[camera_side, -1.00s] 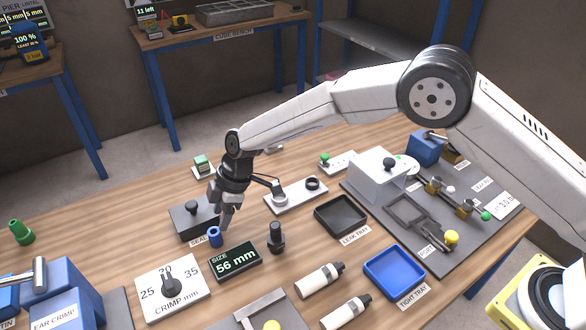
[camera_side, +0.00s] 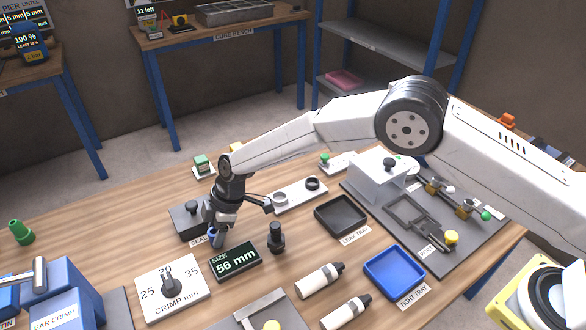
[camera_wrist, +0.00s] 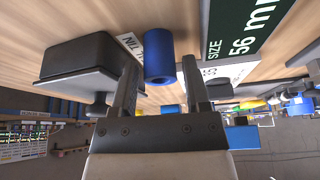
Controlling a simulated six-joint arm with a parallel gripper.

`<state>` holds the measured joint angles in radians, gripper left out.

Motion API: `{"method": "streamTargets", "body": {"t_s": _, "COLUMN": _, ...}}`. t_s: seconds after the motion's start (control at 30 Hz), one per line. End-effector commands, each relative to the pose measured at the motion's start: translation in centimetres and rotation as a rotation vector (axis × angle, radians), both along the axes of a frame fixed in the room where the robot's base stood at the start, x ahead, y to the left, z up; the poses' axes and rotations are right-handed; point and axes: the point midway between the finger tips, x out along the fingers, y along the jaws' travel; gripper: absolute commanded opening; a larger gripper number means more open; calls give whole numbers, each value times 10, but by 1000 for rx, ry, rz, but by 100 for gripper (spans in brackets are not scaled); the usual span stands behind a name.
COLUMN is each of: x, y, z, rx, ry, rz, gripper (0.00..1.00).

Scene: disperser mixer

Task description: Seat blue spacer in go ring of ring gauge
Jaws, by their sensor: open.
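The blue spacer (camera_wrist: 159,55) is a short upright cylinder on the table, between the two open fingers of my gripper (camera_wrist: 160,85) in the wrist view. In the side view my gripper (camera_side: 217,236) is low over the spacer and its fingers hide most of it; a bit of blue (camera_side: 212,232) shows. I cannot tell whether a finger touches it. The ring gauge appears to be the white plate (camera_side: 300,196) to the right and behind. It bears a light ring (camera_side: 280,198) and a black ring (camera_side: 312,184).
A dark block with a knob (camera_side: 188,220) stands close behind-left of my gripper. The 56 mm size display (camera_side: 236,262) is close in front, and a black knobbed post (camera_side: 276,238) is to the right. The black leak tray (camera_side: 341,215) lies further right.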

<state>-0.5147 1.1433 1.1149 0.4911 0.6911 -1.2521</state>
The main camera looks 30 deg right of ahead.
Motion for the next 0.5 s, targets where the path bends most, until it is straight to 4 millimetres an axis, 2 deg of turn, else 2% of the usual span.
{"method": "streamTargets", "body": {"t_s": 0.2, "x": 0, "y": 0, "z": 0, "rx": 0, "ry": 0, "rz": 0, "gripper": 60}}
{"method": "streamTargets", "body": {"t_s": 0.4, "x": 0, "y": 0, "z": 0, "rx": 0, "ry": 0, "rz": 0, "gripper": 0}}
{"method": "streamTargets", "body": {"t_s": 0.5, "x": 0, "y": 0, "z": 0, "rx": 0, "ry": 0, "rz": 0, "gripper": 0}}
